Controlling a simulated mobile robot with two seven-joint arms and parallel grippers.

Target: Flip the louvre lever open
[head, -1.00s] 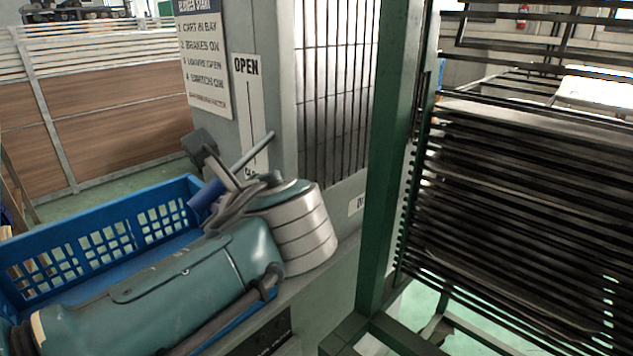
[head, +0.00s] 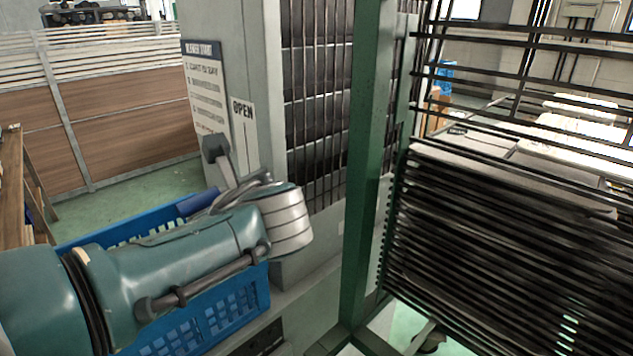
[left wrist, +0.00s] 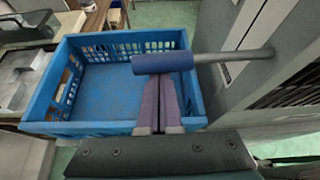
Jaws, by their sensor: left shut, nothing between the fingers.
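The lever has a blue grip (left wrist: 163,63) on a grey rod (left wrist: 230,56) that runs right to the grey cabinet in the left wrist view. In the head view a bit of the blue grip (head: 197,203) shows behind my left arm; the rod is hidden there. My left gripper (left wrist: 157,82) is shut and empty, its tips right at the grip's near side. I cannot tell whether they touch. The louvre panel (head: 318,95) shows dark slats.
A blue crate (left wrist: 110,128) lies below the lever and my left arm. A green post (head: 366,150) and a rack of dark trays (head: 500,215) stand close on the right. A panelled barrier (head: 115,130) is at the back left.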

